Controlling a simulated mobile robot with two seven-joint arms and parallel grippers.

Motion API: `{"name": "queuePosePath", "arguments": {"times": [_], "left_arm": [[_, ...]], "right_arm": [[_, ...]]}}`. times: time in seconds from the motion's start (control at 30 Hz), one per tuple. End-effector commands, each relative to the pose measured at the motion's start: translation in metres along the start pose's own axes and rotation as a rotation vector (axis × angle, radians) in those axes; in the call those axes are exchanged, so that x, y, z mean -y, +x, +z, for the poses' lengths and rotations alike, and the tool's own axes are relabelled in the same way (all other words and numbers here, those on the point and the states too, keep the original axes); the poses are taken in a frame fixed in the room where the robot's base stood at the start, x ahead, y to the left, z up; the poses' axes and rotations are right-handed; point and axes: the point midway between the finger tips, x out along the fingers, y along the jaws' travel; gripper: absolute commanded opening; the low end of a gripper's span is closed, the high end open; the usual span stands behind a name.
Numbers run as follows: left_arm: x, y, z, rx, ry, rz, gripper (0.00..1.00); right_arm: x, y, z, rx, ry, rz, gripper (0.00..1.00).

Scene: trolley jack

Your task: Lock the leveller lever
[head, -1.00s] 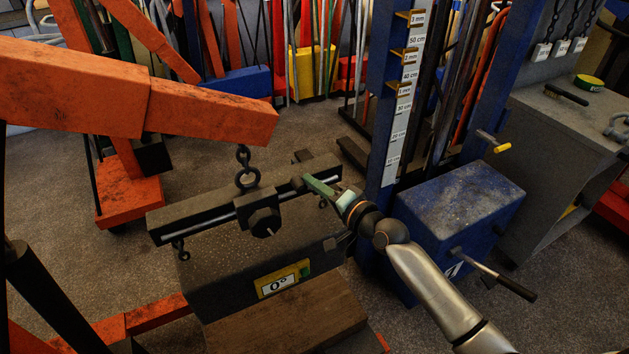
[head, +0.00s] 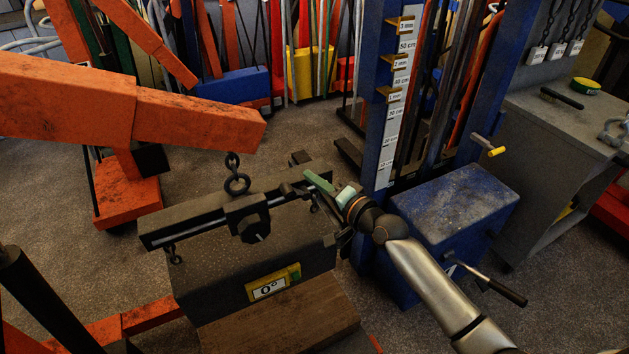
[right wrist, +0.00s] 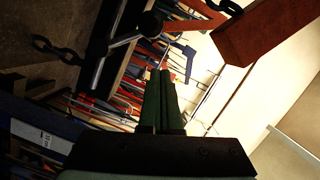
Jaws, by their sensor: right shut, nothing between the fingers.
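The leveller is a dark bar (head: 185,222) hanging by a chain (head: 236,180) from the orange crane boom (head: 190,118), above a dark block. A boxy slider (head: 247,217) sits at its middle. A short dark rounded piece, perhaps the lever (head: 288,190), shows by the bar's right half; I cannot tell its lock state. My right gripper (head: 312,180) has green fingers, shut and empty, close beside that piece; contact is unclear. In the right wrist view the fingers (right wrist: 160,98) lie together, with a dark rod and knob (right wrist: 150,22) beyond the tips. My left gripper is out of view.
The dark block (head: 250,255) has a yellow-framed 0° label (head: 270,288) and a wooden board (head: 285,320) in front. A blue post with a scale (head: 395,110) and a blue box (head: 458,205) stand close to my right arm. A grey bench (head: 545,130) is further right.

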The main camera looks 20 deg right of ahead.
Motion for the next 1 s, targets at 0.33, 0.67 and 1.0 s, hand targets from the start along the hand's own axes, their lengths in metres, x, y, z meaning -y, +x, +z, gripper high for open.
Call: {"name": "queuePosePath", "arguments": {"times": [0.33,0.67,1.0], "left_arm": [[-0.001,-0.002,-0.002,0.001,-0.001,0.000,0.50],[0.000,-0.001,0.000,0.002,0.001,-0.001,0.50],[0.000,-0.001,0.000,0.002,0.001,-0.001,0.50]], "right_arm": [[0.005,-0.059,0.000,0.001,-0.001,0.002,0.00],[0.007,-0.096,-0.001,0.000,0.001,0.001,0.00],[0.009,-0.099,-0.001,0.000,0.000,-0.001,0.00]]}}
